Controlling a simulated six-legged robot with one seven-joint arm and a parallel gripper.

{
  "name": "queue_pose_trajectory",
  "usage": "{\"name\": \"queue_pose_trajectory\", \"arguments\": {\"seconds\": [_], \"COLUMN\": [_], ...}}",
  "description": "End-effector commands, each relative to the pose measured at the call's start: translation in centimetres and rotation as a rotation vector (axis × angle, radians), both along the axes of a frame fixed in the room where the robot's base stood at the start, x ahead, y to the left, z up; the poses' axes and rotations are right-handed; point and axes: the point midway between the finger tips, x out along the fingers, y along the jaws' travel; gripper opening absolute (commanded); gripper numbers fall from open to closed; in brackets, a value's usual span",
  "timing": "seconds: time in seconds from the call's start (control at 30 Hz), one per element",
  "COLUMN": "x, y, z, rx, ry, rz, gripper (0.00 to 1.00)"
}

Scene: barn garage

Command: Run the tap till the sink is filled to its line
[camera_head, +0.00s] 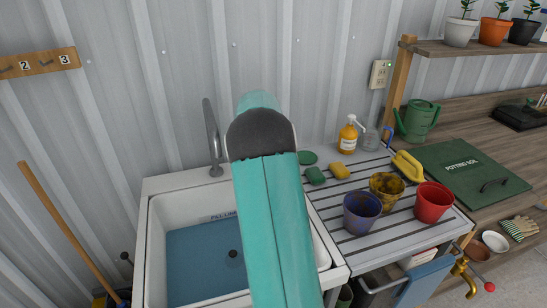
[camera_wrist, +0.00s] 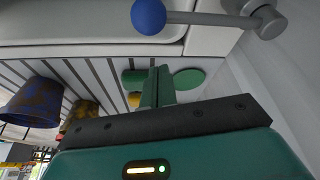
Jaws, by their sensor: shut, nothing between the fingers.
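The white sink (camera_head: 155,215) stands at the lower left in the head view. Its basin holds blue-looking water (camera_head: 195,262), with a dark drain showing through. A fill-line label (camera_head: 222,216) is on the far wall, just above the blue; my arm hides its right end. The grey tap spout (camera_head: 212,135) rises behind the sink, and I see no stream from it. In the wrist view a grey lever with a blue ball (camera_wrist: 149,17) sticks out from a round mount at the top. My gripper (camera_wrist: 158,72) is shut and empty, apart from the lever.
Right of the sink, a slatted drainboard (camera_head: 349,240) holds a blue pot (camera_head: 361,213), a yellow-stained pot, a red pot (camera_head: 433,202), sponges and a soap bottle (camera_head: 348,136). A wooden bench with a green watering can (camera_head: 418,121) lies beyond. The corrugated wall is close behind.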

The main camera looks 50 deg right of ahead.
Motion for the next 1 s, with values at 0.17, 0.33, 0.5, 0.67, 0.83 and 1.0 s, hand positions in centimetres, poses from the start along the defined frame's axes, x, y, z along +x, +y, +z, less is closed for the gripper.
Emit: {"name": "queue_pose_trajectory", "arguments": {"seconds": [0.17,0.33,0.5,0.67,0.83,1.0], "x": [0.2,0.5,0.8,0.8,0.8,0.9], "y": [0.9,2.2,3.1,3.5,3.5,3.4], "z": [3.0,6.2,8.6,9.4,9.5,9.5], "rx": [-0.002,-0.002,-0.002,0.000,0.000,0.000], "ry": [-0.004,-0.003,-0.002,-0.001,-0.001,-0.001], "rz": [0.002,0.002,0.002,0.001,0.001,0.001], "gripper": [0.00,0.00,0.00,0.00,0.00,0.00]}}
